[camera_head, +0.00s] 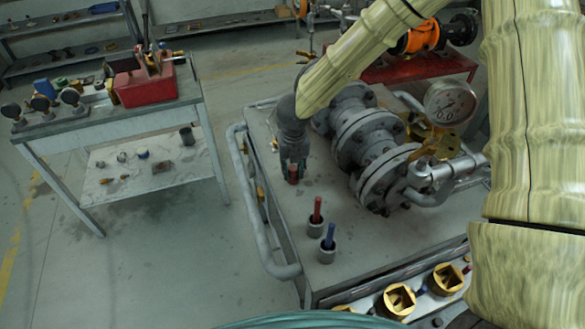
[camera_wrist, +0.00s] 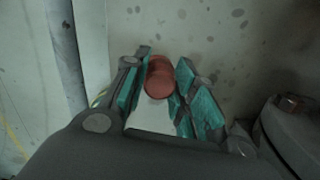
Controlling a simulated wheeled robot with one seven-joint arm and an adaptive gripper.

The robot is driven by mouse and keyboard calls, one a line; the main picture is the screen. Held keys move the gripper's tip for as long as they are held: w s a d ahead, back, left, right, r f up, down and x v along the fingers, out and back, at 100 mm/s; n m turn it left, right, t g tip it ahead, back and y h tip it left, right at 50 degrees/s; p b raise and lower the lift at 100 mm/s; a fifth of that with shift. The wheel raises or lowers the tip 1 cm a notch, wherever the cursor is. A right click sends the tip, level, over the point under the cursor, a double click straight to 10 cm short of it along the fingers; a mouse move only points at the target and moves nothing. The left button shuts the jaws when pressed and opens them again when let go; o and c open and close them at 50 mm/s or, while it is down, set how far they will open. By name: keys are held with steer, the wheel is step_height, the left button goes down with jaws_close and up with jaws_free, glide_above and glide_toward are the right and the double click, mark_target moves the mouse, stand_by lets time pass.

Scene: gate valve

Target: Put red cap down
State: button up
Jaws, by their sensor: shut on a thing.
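The red cap (camera_wrist: 159,78) is a small round red piece between the teal-padded fingers of my gripper (camera_wrist: 160,90) in the wrist view. In the head view my gripper (camera_head: 293,164) points down over the grey cart top (camera_head: 262,190), left of the flanged valve. The red cap (camera_head: 293,179) shows at the fingertips there, close to the cart top. I cannot tell whether it touches the surface. My gripper is shut on it.
The grey gate valve (camera_head: 365,140) with a gauge (camera_head: 449,103) stands right of my gripper. Cups hold a red-handled piece (camera_head: 317,210) and a blue-handled piece (camera_head: 328,238) in front. A rail (camera_head: 250,205) edges the cart. The cart top around my gripper looks clear.

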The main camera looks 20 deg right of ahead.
mark_target(294, 171)
steer(key=shift+f, duration=0.15)
steer(key=shift+f, duration=0.15)
steer(key=o, duration=1.1)
steer(key=shift+c, duration=0.2)
step_height(294, 171, up, 12)
steer(key=s, duration=0.1)
steer(key=shift+s, duration=0.2)
steer(key=shift+a, duration=0.1)
